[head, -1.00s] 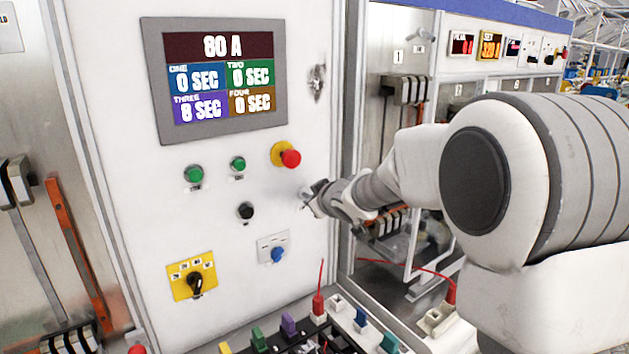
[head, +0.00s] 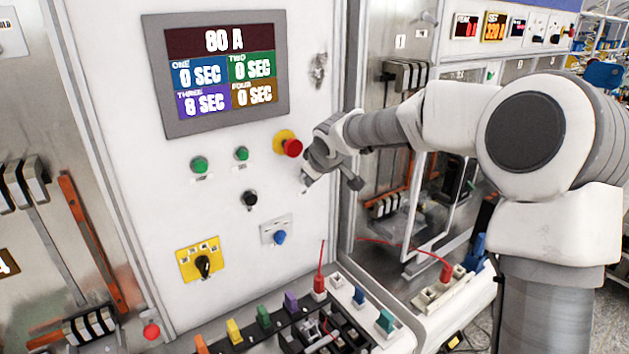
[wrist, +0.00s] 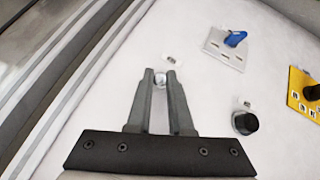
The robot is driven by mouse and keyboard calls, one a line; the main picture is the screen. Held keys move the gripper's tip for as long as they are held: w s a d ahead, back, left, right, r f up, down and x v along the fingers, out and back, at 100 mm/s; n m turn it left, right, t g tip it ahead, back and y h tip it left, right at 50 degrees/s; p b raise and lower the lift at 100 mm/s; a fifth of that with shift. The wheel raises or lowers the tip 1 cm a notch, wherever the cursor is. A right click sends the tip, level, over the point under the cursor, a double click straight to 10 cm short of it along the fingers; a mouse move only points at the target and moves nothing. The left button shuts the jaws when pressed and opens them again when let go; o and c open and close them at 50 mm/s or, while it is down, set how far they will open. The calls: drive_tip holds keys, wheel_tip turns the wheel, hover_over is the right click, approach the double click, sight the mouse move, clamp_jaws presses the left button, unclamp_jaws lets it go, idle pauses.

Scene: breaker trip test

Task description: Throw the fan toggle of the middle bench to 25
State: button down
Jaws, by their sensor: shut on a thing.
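A small silver toggle (wrist: 159,80) sticks out of the white panel of the middle bench. In the wrist view it sits between the two grey fingertips of my gripper (wrist: 160,82), which are closed around it. A small white label with a dark mark (wrist: 168,59) lies just past the fingertips; I cannot read it. In the head view my gripper (head: 306,177) reaches the panel from the right, below the red emergency button (head: 292,147). There the fingers and wrist mostly hide the toggle, and its exact tilt is unclear.
A black knob (head: 250,199), a blue knob (head: 279,237) and a yellow selector plate (head: 202,259) are left of my gripper. The display (head: 220,72) reads 80 A, with THREE at 8 SEC. A metal frame edge (head: 352,190) stands close right.

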idle(0.6)
drive_tip(key=c, duration=0.8)
unclamp_jaws()
drive_tip(key=shift+a, duration=0.1)
drive_tip(key=shift+c, duration=0.2)
drive_tip(key=shift+r, duration=0.1)
drive_tip(key=v, duration=1.7)
drive_tip(key=shift+r+b, duration=0.35)
drive_tip(key=shift+b, duration=0.05)
drive_tip(key=shift+w+a, duration=0.1)
